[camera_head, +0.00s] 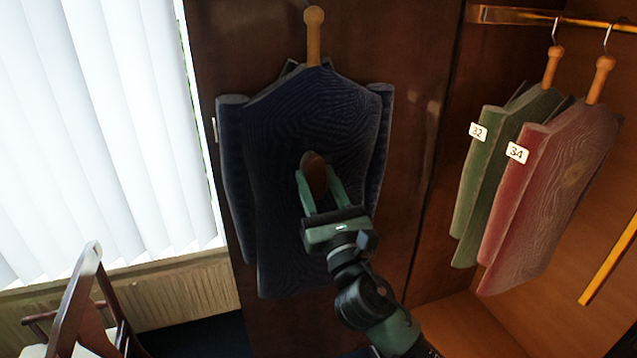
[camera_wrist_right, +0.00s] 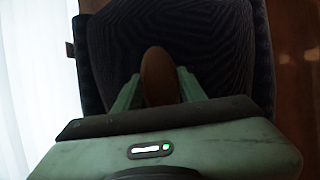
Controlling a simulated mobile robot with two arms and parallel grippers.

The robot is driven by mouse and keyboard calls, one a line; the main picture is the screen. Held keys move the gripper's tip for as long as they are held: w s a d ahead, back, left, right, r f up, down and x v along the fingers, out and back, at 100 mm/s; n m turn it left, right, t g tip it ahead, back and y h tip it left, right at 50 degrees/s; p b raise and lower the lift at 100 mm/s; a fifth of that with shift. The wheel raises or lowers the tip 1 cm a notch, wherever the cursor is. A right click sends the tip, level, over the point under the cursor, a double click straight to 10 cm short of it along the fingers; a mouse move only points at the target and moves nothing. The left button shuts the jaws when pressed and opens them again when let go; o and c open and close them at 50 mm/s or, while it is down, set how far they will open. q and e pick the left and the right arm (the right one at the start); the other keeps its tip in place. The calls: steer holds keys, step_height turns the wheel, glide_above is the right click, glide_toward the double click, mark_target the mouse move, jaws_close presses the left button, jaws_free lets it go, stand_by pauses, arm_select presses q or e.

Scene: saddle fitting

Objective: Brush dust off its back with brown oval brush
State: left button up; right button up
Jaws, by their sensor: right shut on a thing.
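A dark navy jacket (camera_head: 290,130) hangs on a wooden hanger (camera_head: 313,35) against a brown wardrobe door, its back facing me. It also fills the upper middle of the right wrist view (camera_wrist_right: 205,45). My right gripper (camera_head: 318,178) is shut on the brown oval brush (camera_head: 314,172), which sits between its green fingers in front of the middle of the jacket's back. The brush also shows in the right wrist view (camera_wrist_right: 158,76). I cannot tell whether the brush touches the cloth. No dust is clearly visible on the jacket. My left gripper is not in view.
A green jacket (camera_head: 490,150) and a red jacket (camera_head: 540,190), tagged 32 and 34, hang from a rail (camera_head: 590,22) in the open wardrobe at right. A wooden chair (camera_head: 75,300) stands at lower left by the window blinds (camera_head: 120,120).

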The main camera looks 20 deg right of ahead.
mark_target(318, 177)
steer(key=shift+w, duration=0.45)
steer(key=d, duration=0.4)
steer(key=shift+w+a+p, duration=0.2)
steer(key=shift+a+p, duration=0.35)
steer(key=shift+a, duration=1.55)
steer(key=shift+s, duration=0.1)
steer(key=s+p, duration=0.1)
steer(key=s, duration=0.3)
steer(key=shift+d, duration=0.15)
steer(key=shift+s, duration=0.95)
